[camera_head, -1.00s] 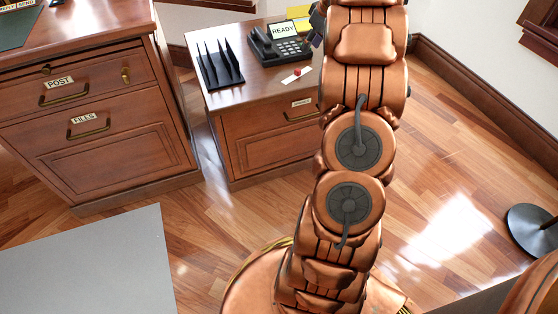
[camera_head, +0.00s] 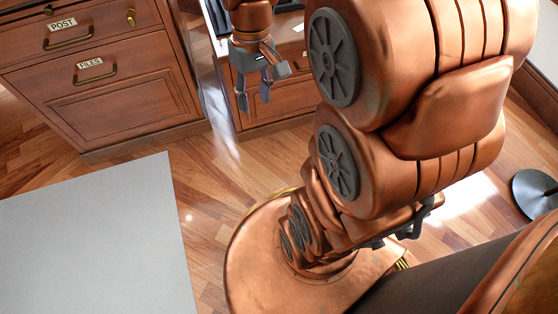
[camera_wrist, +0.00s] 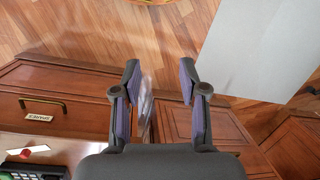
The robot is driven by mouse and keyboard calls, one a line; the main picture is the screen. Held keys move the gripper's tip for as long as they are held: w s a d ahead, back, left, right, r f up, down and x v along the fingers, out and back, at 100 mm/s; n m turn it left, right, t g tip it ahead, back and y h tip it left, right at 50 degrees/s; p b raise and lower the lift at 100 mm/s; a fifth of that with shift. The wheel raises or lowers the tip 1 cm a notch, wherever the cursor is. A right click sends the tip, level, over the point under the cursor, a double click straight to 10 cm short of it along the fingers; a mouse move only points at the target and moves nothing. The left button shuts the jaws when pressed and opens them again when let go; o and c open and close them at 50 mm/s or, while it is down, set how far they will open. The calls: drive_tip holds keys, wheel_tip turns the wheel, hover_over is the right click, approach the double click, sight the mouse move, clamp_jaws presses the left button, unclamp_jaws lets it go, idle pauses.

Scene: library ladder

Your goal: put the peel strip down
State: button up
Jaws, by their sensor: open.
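My gripper (camera_head: 254,98) hangs fingers down in front of the small cabinet in the head view. In the wrist view its two fingers (camera_wrist: 160,80) are apart, with nothing held between them. A pale, see-through streak, perhaps the peel strip (camera_head: 217,88), runs down beside the gripper's left side in the head view. In the wrist view a similar whitish patch (camera_wrist: 146,106) shows just right of the left finger. I cannot tell whether it touches that finger or what it rests on.
The small wooden cabinet (camera_wrist: 70,88) has a small white and red item (camera_wrist: 34,151) and a phone (camera_wrist: 30,172) on top. The larger drawer cabinet (camera_head: 115,95) stands left. A flat grey panel (camera_head: 95,235) covers floor at lower left. Wood floor lies between. A dark round base (camera_head: 534,191) stands right.

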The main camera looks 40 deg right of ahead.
drive_tip(key=s+a+f+g, duration=0.1)
drive_tip(key=s+a, duration=0.1)
drive_tip(key=s, duration=0.5)
drive_tip(key=s+a+f+g+h, duration=0.1)
drive_tip(key=s+a+f, duration=0.1)
drive_tip(key=s, duration=0.6)
drive_tip(key=shift+s+a+n+h, duration=0.2)
drive_tip(key=shift+a+n+h, duration=0.1)
drive_tip(key=shift+a, duration=0.4)
